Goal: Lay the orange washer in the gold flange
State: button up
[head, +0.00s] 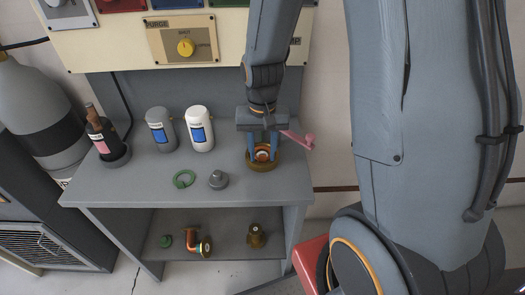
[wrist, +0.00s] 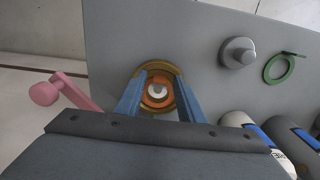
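The gold flange (head: 262,166) stands near the right end of the grey bench top. In the wrist view it is a round gold rim (wrist: 179,78). The orange washer (head: 262,148) is between the two blue fingers of my gripper (head: 263,157), over or inside the flange opening. In the wrist view the washer (wrist: 157,104) shows as an orange ring around a pale centre, with a finger against each side. My gripper (wrist: 157,82) points down and appears shut on the washer. Whether the washer touches the flange floor is hard to tell.
A grey knobbed part (head: 218,180) and a green ring (head: 184,179) lie left of the flange. White (head: 200,130) and grey (head: 161,130) canisters and a dark bottle (head: 104,137) stand behind. A pink lever (head: 298,139) sticks out beside my gripper. Fittings sit on the lower shelf (head: 225,238).

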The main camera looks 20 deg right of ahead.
jog(key=shift+r, duration=0.1)
notch_tip(320, 180, up, 12)
jog(key=b, duration=0.2)
jog(key=s+f+n+t, duration=0.1)
jog(key=s+f+n, duration=0.2)
jog(key=s+f, duration=0.2)
jog(key=shift+s+d+f+n, duration=0.3)
jog(key=shift+s+f, duration=0.05)
jog(key=shift+s, duration=0.85)
